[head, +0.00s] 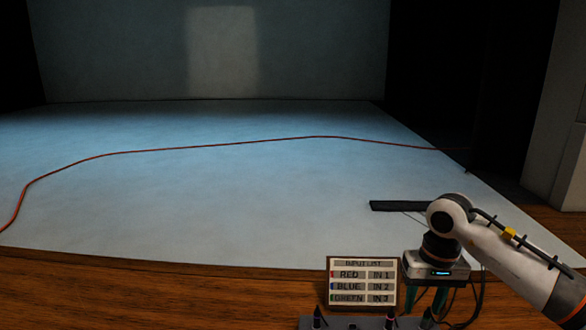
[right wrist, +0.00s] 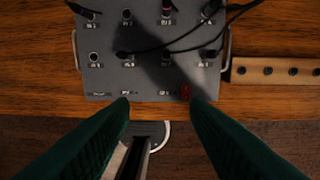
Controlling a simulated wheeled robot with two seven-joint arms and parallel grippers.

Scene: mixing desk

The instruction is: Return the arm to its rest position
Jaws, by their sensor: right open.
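My right arm comes in from the right edge in the head view, bent at a white and black joint. Its right gripper (head: 430,302) points down over the mixing desk (head: 345,323) at the bottom edge. In the right wrist view the two dark green fingers (right wrist: 160,108) stand wide apart with nothing between them. Black plugs and cables sit in several jacks. My left gripper is not in view.
An input list sign (head: 362,262) stands behind the mixing desk, left of the gripper. A tan strip with holes (right wrist: 262,77) lies right of the panel. Beyond the wooden surface (head: 150,295), an orange cable (head: 200,147) crosses the pale stage floor. A black bar (head: 398,206) lies near the arm.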

